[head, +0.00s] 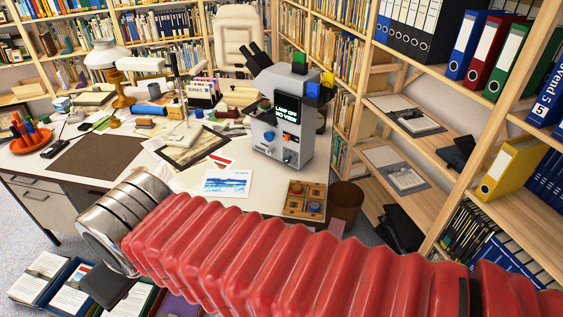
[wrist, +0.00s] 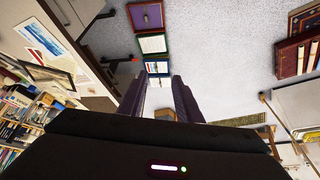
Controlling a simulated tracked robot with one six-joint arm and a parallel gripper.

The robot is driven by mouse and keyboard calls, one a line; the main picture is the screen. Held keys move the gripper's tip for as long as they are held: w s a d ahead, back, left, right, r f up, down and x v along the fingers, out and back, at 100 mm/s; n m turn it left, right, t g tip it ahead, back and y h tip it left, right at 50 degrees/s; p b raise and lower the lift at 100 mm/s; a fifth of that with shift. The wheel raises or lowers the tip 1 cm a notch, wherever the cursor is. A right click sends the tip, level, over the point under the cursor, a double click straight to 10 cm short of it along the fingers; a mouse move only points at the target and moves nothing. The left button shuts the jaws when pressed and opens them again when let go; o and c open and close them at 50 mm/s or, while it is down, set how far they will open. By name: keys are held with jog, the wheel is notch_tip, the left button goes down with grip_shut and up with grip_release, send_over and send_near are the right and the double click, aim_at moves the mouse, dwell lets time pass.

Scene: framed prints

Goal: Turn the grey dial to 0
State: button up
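The grey device (head: 287,115) with black eyepieces stands upright on the desk in the head view. Its screen (head: 286,112) reads "LAMP OFF NO VIEW". On its front are a blue knob (head: 269,136), an orange control (head: 290,137) and a small grey dial (head: 288,156) low at the right. The dial's marks are too small to read. My gripper (wrist: 160,82) shows in the wrist view with its two dark fingers apart and nothing between them. It points down at the floor beside the desk, well away from the device.
A wooden tray (head: 293,209) with coloured pieces sits in front of the device. A blue print (head: 227,182) and a dark frame (head: 193,148) lie to its left. A brown bin (head: 345,200) and shelves (head: 425,155) stand at right. Framed prints (head: 73,288) lie on the floor.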

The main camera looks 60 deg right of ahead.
jog(key=shift+o, duration=1.4)
jog(key=shift+w, duration=0.3)
jog(key=w+d+m+t, duration=0.2)
jog(key=w+d+m, duration=0.1)
jog(key=w+m, duration=0.45)
jog(key=w+d+m+t, duration=0.1)
jog(key=w+d+m, duration=0.2)
jog(key=w+m, duration=0.45)
jog(key=w+d+f+m+t+h, duration=0.1)
jog(key=w+d+f+m+h, duration=0.1)
jog(key=w+d+m, duration=0.5)
jog(key=w+d+f+m+h, duration=0.2)
jog(key=w+d+m, duration=0.15)
jog(key=d, duration=0.55)
jog(key=d+f+m+h, duration=0.3)
jog(key=d+m, duration=0.4)
jog(key=d, duration=0.3)
jog(key=m+g+h, duration=0.7)
jog(key=m+g, duration=0.4)
jog(key=m, duration=1)
send_near(286, 161)
jog(key=v, duration=0.5)
jog(key=shift+r, duration=0.35)
jog(key=shift+d, duration=0.1)
jog(key=shift+n, duration=0.25)
jog(key=x, duration=1.3)
jog(key=shift+d+f, duration=0.2)
jog(key=shift+f, duration=0.3)
